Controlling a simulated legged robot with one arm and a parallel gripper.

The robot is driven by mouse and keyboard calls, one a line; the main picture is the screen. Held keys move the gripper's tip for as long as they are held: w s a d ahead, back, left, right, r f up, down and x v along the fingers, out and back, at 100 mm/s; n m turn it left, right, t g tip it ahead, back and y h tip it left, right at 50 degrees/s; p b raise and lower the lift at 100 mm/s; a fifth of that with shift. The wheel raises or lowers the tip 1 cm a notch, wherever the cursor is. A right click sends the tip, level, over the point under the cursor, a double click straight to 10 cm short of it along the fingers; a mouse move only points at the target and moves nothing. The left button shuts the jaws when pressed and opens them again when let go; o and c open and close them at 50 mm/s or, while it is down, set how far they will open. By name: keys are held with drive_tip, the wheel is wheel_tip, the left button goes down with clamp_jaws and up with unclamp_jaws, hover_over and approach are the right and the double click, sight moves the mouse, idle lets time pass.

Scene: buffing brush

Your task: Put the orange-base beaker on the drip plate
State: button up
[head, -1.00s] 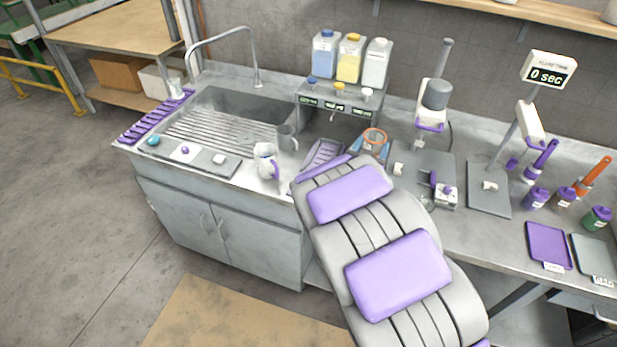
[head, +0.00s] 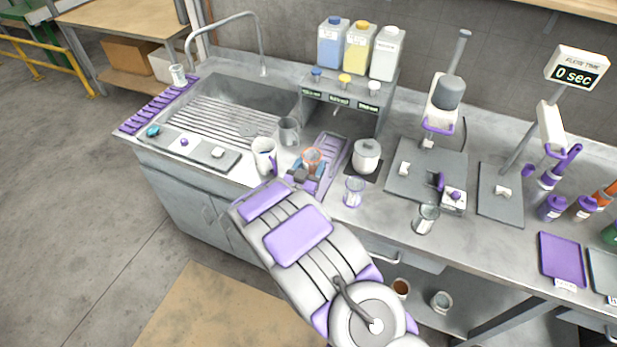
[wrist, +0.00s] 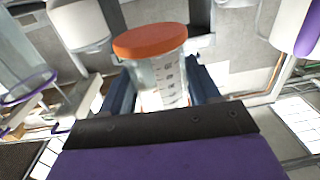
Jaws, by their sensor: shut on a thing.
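My gripper (head: 303,172) is shut on the orange-base beaker (head: 312,158) in the head view. In the wrist view the beaker's clear, graduated wall (wrist: 165,82) sits between the blue jaws, with its orange disc (wrist: 150,40) at the top of the picture. A purple ribbed plate (head: 334,148), apparently the drip plate, lies in front of the dispenser stand. The beaker and gripper overlap its near left part in the head view. I cannot tell whether the beaker touches it.
A grey mug (head: 289,131) and a white jug (head: 263,155) stand close left of the gripper. A white pot (head: 366,156) stands right of the plate. A purple-rimmed beaker (head: 354,191) and a clear beaker (head: 425,218) stand near the front edge. The dispenser stand (head: 350,98) overhangs behind.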

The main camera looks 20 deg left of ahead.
drive_tip(key=shift+d+f, duration=0.15)
drive_tip(key=shift+f, duration=0.55)
drive_tip(key=f, duration=0.1)
drive_tip(key=a+f, duration=0.1)
drive_tip(key=f, duration=0.1)
drive_tip(key=shift+a+f+b, duration=0.3)
drive_tip(key=shift+f+b, duration=0.05)
drive_tip(key=shift+f, duration=0.05)
drive_tip(key=shift+a+f, duration=0.1)
drive_tip(key=shift+a, duration=0.05)
drive_tip(key=o, duration=0.7)
drive_tip(key=shift+d, duration=0.3)
drive_tip(key=shift+c, duration=0.2)
drive_tip(key=o, duration=0.4)
drive_tip(key=shift+d+r, duration=0.3)
drive_tip(key=shift+d, duration=0.2)
drive_tip(key=shift+o, duration=0.2)
drive_tip(key=shift+a+f, duration=0.15)
drive_tip(key=shift+a, duration=0.35)
drive_tip(key=shift+s+a, duration=0.2)
drive_tip(key=shift+s, duration=0.1)
drive_tip(key=s+p, duration=0.1)
drive_tip(key=s, duration=1)
drive_tip(key=shift+s+p, duration=0.2)
drive_tip(key=shift+p, duration=0.2)
drive_tip(key=shift+d, duration=0.25)
